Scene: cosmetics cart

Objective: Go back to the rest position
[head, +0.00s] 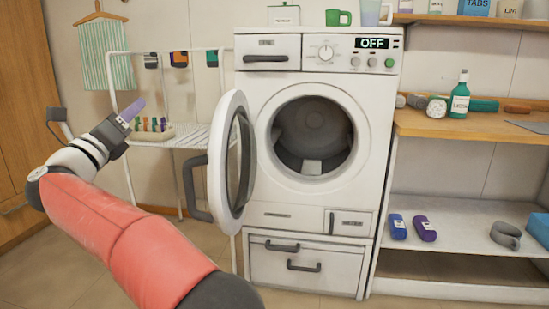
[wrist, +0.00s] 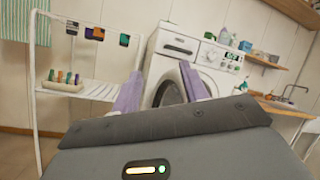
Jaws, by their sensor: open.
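My gripper (head: 135,108) is raised at the left of the head view, in front of the white drying rack and left of the washing machine. In the wrist view its two purple fingers (wrist: 160,82) stand apart with nothing between them. It touches nothing that I can see. My red and white arm reaches up to it from the bottom of the head view.
The washing machine (head: 383,150) reads OFF, and its round door (head: 219,165) stands wide open toward the rack (head: 118,85). The visible drum looks empty. Shelves with bottles (head: 460,97) and rolled items stand at the right. The floor at the lower left is clear.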

